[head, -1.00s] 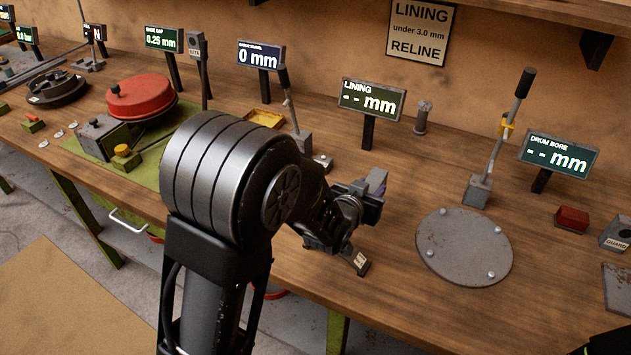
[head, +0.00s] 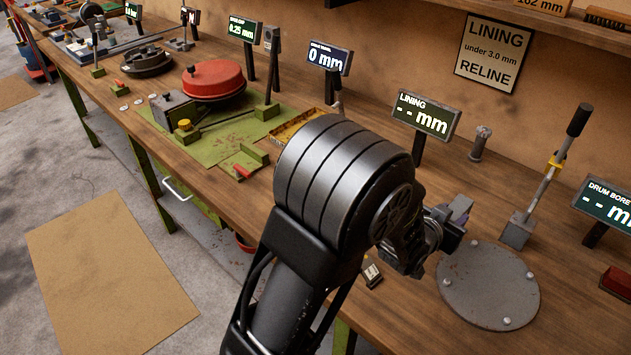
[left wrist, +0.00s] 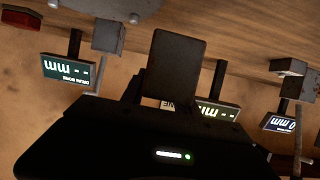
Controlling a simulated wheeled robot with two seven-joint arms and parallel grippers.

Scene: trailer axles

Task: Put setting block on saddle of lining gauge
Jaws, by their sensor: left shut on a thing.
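My left gripper (head: 448,222) is over the bench, just behind the round grey plate, and is shut on a small block, which I take as the setting block. The block is mostly hidden by the gripper and wrist in the head view. In the left wrist view a dark flat piece (left wrist: 176,62) stands in the middle; I cannot tell whether it is finger or block. The lining gauge's display (head: 425,115) reads "-- mm"; it also shows, inverted, in the left wrist view (left wrist: 215,110). The gauge's saddle cannot be made out. My right gripper is not in view.
The round grey plate (head: 487,290) with bolts lies at the right. A lever (head: 545,185) stands behind it, beside the drum bore display (head: 608,203). A short metal post (head: 480,143) stands near the wall. A small labelled piece (head: 372,275) lies near the front edge.

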